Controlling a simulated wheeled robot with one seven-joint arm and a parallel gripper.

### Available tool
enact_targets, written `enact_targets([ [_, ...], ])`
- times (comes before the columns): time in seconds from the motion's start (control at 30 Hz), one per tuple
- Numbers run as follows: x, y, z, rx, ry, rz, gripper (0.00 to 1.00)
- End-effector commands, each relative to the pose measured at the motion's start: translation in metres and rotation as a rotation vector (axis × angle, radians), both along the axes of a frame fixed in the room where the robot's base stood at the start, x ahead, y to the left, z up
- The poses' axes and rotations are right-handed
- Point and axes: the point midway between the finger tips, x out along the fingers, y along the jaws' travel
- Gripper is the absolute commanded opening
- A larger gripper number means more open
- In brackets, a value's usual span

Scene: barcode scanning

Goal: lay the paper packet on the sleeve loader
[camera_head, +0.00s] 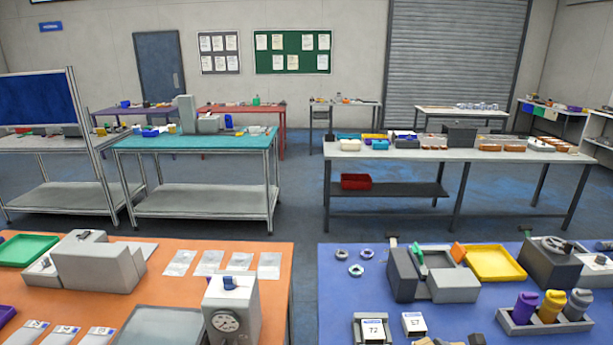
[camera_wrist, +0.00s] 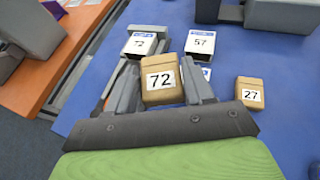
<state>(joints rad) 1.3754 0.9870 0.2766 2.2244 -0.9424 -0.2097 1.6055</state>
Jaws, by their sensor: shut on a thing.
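My gripper (camera_wrist: 161,90) is shut on a brown paper packet (camera_wrist: 160,97) with a white label reading 72. The packet sits between the two grey fingers, above the blue table. Just beyond it is a white sleeve (camera_wrist: 142,44), also marked 72, which shows in the head view (camera_head: 372,331) within a grey stand that looks like the sleeve loader (camera_head: 357,326). The packet and fingers hide part of that stand in the wrist view, and I cannot tell whether they touch it. My gripper is not clearly visible in the head view.
A white sleeve marked 57 (camera_wrist: 201,42) stands right of the 72 sleeve. Another brown packet marked 27 (camera_wrist: 250,92) lies on the blue table (camera_wrist: 285,70) at the right. A grey machine (camera_head: 405,275) and a yellow tray (camera_head: 495,264) stand behind. An orange table (camera_head: 190,295) is left, across a gap.

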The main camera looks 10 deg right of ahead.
Motion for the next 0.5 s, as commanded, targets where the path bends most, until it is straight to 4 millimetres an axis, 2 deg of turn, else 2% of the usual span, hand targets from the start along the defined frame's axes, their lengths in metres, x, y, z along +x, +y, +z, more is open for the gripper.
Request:
enact_targets([
  [0.03, 0.012, 0.029, 0.002, -0.001, 0.0, 0.096, 0.2],
  [0.13, 0.026, 0.09, 0.004, -0.001, 0.001, 0.297, 0.2],
  [0.2, 0.03, 0.133, 0.007, 0.001, 0.001, 0.438, 0.2],
  [0.3, 0.028, 0.183, 0.01, 0.001, -0.003, 0.611, 0.2],
  [0.4, 0.023, 0.216, 0.012, 0.002, -0.006, 0.726, 0.2],
  [0.5, 0.019, 0.232, 0.014, 0.003, -0.007, 0.785, 0.2],
])
